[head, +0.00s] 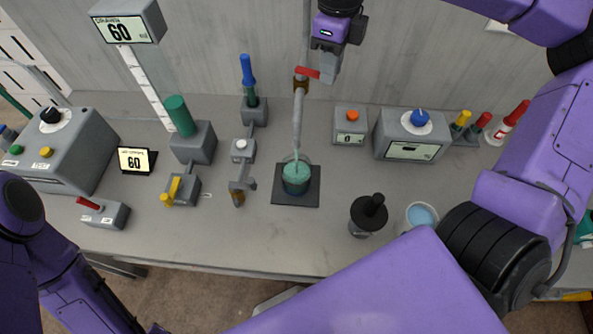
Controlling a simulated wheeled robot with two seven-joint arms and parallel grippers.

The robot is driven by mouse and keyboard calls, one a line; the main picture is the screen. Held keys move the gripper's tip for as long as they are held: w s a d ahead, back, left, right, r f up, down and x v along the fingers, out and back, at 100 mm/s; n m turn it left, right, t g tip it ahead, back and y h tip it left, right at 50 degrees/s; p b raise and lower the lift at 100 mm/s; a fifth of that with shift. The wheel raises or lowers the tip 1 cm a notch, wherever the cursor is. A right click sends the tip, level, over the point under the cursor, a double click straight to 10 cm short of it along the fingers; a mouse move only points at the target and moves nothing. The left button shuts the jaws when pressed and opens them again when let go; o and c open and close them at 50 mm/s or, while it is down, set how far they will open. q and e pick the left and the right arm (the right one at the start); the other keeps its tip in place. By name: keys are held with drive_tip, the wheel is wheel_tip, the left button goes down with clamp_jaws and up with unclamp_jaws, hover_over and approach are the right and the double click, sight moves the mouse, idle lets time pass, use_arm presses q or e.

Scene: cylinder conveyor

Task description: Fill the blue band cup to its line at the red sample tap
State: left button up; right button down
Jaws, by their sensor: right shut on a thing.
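The red sample tap (300,82) stands at the back on a vertical pipe, its red handle (308,72) pointing left. My right gripper (326,72) is at the handle and shut on it. Below the spout a cup (296,184) stands upright on a dark square pad (311,198). Green liquid shows in its mouth, and a thin greenish stream seems to run down into it. Its band and line are too small to make out. My left arm shows at the lower left; its gripper is outside the view.
A container with light blue inside (422,214) and a dark lidded pot (368,214) stand right of the pad. Grey boxes with an orange button (352,116) and a blue knob (420,118) stand behind. Valves and a yellow lever (171,191) are at left. Bare bench lies in front.

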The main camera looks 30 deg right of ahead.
drive_tip(key=shift+w+d+r+n+p, duration=0.2)
drive_tip(key=shift+r+n+p, duration=0.1)
drive_tip(key=shift+n+p, duration=0.15)
drive_tip(key=shift+w+d+f+n, duration=0.1)
drive_tip(key=shift+d+f+n, duration=0.05)
drive_tip(key=shift+f+n, duration=0.1)
drive_tip(key=n+p, duration=0.1)
drive_tip(key=p, duration=0.1)
drive_tip(key=w+n+p, duration=0.1)
drive_tip(key=p, duration=0.1)
drive_tip(key=shift+d+n, duration=0.35)
drive_tip(key=shift+n, duration=0.05)
unclamp_jaws()
use_arm(q)
wheel_tip(320, 180, up, 9)
drive_tip(key=p, duration=0.2)
drive_tip(key=shift+f+p, duration=0.15)
drive_tip(key=shift+p, duration=0.25)
use_arm(e)
wheel_tip(320, 180, up, 9)
drive_tip(key=shift+f, duration=0.1)
